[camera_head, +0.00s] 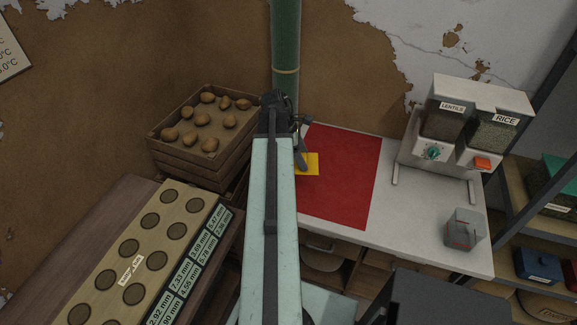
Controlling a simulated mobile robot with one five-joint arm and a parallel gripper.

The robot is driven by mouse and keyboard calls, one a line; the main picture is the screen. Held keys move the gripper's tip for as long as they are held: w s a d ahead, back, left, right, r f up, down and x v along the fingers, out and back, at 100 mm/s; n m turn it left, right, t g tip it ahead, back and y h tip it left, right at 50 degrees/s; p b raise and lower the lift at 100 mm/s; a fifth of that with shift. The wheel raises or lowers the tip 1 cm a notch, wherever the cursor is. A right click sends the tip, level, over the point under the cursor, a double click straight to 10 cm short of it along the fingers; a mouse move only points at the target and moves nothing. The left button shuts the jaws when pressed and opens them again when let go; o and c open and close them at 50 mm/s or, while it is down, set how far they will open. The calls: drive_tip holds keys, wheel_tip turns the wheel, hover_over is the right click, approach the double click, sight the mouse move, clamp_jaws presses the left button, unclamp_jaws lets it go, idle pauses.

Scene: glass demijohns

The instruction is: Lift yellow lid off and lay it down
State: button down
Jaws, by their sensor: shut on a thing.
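The yellow lid (311,164) is a flat, square-looking piece at the left edge of the red mat (350,185) on the white table. My gripper (301,158) reaches down to the lid's left part and is shut on it. My arm hides part of the lid's left side. I cannot tell whether the lid touches the mat or hangs just above it. A clear container (464,232) stands open-topped at the right front of the white table (420,215).
A dispenser (475,120) marked lentils and rice stands at the table's back right. A wooden crate of potatoes (203,140) and a green pipe (286,45) are close to my arm. A board with round holes (140,250) lies at left. Most of the red mat is bare.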

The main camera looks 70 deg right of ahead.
drive_tip(key=shift+w+f, duration=0.1)
drive_tip(key=shift+w, duration=0.15)
drive_tip(key=shift+n+h, duration=0.3)
drive_tip(key=shift+n, duration=0.3)
drive_tip(key=f+b, duration=0.4)
drive_tip(key=w+a+f+b, duration=0.1)
drive_tip(key=f+b, duration=0.1)
drive_tip(key=shift+f, duration=0.1)
wheel_tip(320, 180, down, 7)
drive_tip(key=b, duration=0.7)
drive_tip(key=shift+s, duration=0.1)
drive_tip(key=shift+f+b, duration=0.9)
drive_tip(key=shift+b, duration=0.2)
drive_tip(key=shift+r, duration=0.1)
drive_tip(key=shift+c, duration=1.3)
unclamp_jaws()
